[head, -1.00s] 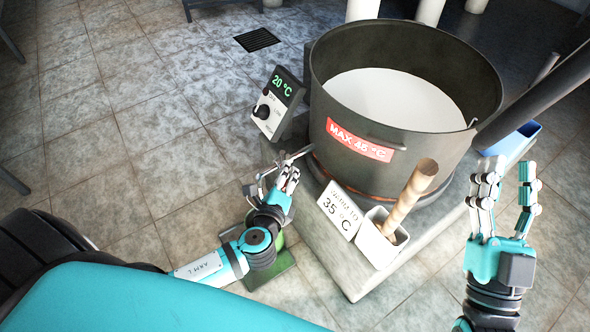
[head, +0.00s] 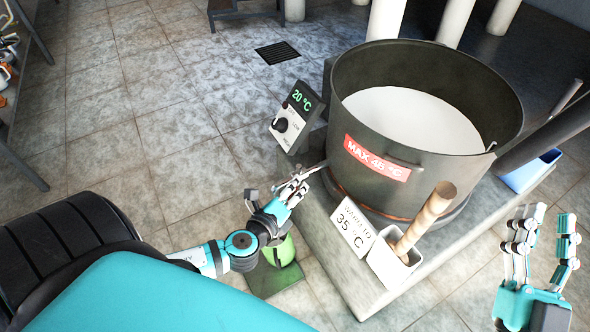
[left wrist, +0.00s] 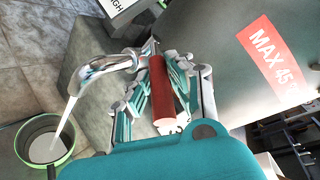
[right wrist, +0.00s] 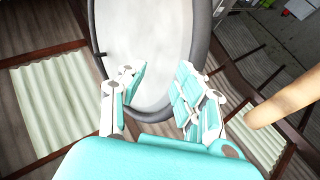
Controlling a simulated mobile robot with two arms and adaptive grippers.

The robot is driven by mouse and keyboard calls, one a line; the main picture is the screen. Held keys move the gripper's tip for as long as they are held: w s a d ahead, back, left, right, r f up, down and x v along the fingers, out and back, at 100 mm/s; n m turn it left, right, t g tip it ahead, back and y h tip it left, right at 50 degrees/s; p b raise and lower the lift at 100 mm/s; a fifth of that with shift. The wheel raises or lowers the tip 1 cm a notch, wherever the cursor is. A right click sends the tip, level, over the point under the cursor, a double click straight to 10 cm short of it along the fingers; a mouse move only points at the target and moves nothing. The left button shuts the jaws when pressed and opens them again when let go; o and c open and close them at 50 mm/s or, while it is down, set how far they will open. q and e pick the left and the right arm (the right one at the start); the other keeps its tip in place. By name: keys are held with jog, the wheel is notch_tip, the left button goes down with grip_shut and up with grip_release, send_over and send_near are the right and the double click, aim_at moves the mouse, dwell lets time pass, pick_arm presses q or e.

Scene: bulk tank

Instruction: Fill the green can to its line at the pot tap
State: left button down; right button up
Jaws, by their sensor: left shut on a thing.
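The green can (head: 280,250) stands on a green base on the floor below the tap, partly behind my left arm. In the left wrist view a white stream falls from the metal tap spout (left wrist: 108,65) into the can (left wrist: 70,158), which has white liquid inside. I cannot make out its fill line. My left gripper (head: 294,188) is shut around the red-brown tap handle (left wrist: 160,92) beside the dark pot (head: 365,105). The pot holds white liquid. My right gripper (head: 541,235) is open and empty, right of the pot's stand.
A control box (head: 296,118) reading 20 °C stands left of the pot. A sign (head: 352,228) reading 35 °C and a white holder (head: 390,268) with a wooden-handled tool (head: 425,217) are on the stand's front. A blue container (head: 530,172) lies behind right.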

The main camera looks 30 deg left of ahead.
pick_arm(q)
jog(key=c, duration=1.2)
grip_release()
jog(key=v, duration=1.2)
